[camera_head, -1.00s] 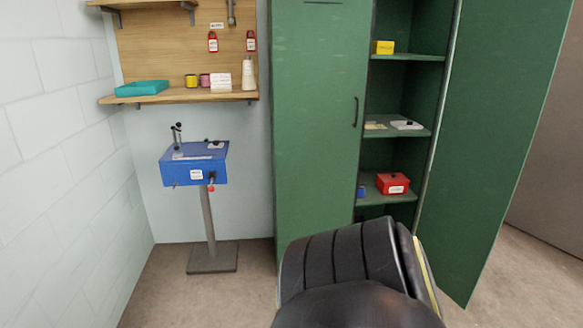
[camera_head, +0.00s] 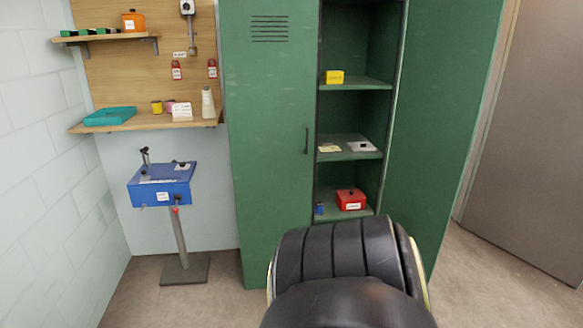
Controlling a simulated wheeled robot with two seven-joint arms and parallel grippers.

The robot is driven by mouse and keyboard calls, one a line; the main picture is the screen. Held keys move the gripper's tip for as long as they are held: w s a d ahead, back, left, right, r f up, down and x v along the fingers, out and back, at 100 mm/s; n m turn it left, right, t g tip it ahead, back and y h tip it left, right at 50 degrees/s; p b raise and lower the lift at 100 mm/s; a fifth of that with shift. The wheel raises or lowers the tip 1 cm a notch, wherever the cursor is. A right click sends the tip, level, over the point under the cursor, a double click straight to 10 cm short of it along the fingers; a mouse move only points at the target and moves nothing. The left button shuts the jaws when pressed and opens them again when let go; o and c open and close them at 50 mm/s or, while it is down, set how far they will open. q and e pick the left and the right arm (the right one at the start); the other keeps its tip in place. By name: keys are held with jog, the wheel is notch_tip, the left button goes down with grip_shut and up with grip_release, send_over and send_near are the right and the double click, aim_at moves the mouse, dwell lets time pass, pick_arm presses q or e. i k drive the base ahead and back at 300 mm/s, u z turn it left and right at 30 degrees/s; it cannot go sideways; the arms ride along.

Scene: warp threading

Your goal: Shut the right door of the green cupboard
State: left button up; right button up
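The green cupboard (camera_head: 270,150) stands at the back centre. Its left door, with a dark handle and vent slots, is shut. Its right door (camera_head: 440,130) stands wide open, swung out toward the right. The open half shows shelves with a yellow box (camera_head: 335,77), a pale flat item (camera_head: 361,146), a red box (camera_head: 351,199) and a small blue item (camera_head: 319,208). A black, ribbed arm part of mine covers the bottom centre, in front of the cupboard's lower part. Neither gripper shows in the head view.
A blue box on a stand (camera_head: 162,186) is left of the cupboard. Wooden shelves (camera_head: 150,123) hold a teal tray (camera_head: 110,116) and small containers. A grey door or panel (camera_head: 530,150) stands at the right. Floor (camera_head: 490,280) is clear at the lower right.

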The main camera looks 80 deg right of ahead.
aim_at(449, 46)
jog(key=k, duration=1.05)
jog(key=z, duration=3.95)
jog(key=i, duration=3.65)
jog(key=u, duration=2.55)
